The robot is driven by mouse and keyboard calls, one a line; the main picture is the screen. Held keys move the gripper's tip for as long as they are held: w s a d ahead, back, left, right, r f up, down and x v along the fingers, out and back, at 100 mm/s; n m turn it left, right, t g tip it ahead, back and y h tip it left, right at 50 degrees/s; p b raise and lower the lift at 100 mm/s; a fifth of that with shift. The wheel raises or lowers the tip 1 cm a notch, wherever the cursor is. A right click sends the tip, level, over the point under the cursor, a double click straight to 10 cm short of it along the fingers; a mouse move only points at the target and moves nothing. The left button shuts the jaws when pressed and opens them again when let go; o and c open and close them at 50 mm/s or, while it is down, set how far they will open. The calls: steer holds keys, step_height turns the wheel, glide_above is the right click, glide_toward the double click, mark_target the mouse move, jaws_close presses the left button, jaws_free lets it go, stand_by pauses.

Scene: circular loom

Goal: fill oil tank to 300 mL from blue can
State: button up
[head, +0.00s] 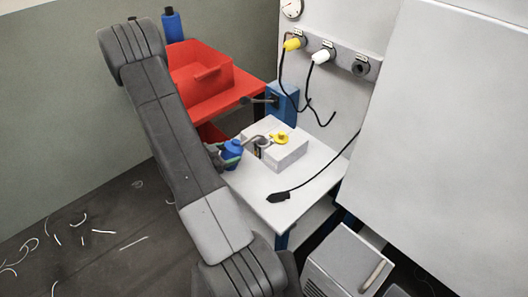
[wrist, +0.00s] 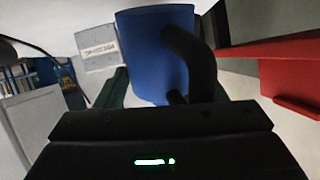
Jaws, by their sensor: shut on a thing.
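The blue can (head: 233,149) is in my gripper (head: 228,160), beside the left end of the oil tank. The tank is a light grey box (head: 285,157) on a white table, with a yellow cap or fitting (head: 280,138) on top. The can's grey spout reaches toward the tank; I cannot tell whether its tip is in an opening. A small dark part with some yellow (head: 260,146) sits at the tank's left face; no level is readable. In the wrist view the blue can (wrist: 150,60) fills the middle, with its dark handle (wrist: 195,60) facing me. Its contents are hidden.
A red cart (head: 235,101) with a red bin stands behind, and a blue bottle (head: 172,26) beyond it. A black cable with a plug (head: 279,197) lies on the white table (head: 300,200). Yellow and white plugs hang on the wall panel. A large pale panel stands at right.

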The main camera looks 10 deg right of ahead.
mark_target(237, 155)
step_height(237, 155, down, 4)
steer(key=h+b, duration=0.1)
steer(key=b, duration=0.2)
steer(key=t+h+b, duration=0.1)
steer(key=b, duration=0.1)
steer(key=shift+d+f+n+b, duration=0.15)
steer(key=shift+f+n+b, duration=0.1)
steer(key=shift+n+b, duration=0.15)
steer(key=shift+s+f+t+h+b, duration=0.1)
steer(key=shift+f+t+h+b, duration=0.3)
steer(key=shift+h+b, duration=0.3)
jaws_close()
steer(key=s+r+p, duration=0.2)
steer(key=s+r, duration=0.2)
steer(key=r, duration=0.1)
steer(key=shift+s+a+r+p, duration=0.2)
steer(key=shift+s+a+p, duration=0.1)
steer(key=shift+a+p, duration=0.1)
steer(key=shift+w, duration=0.1)
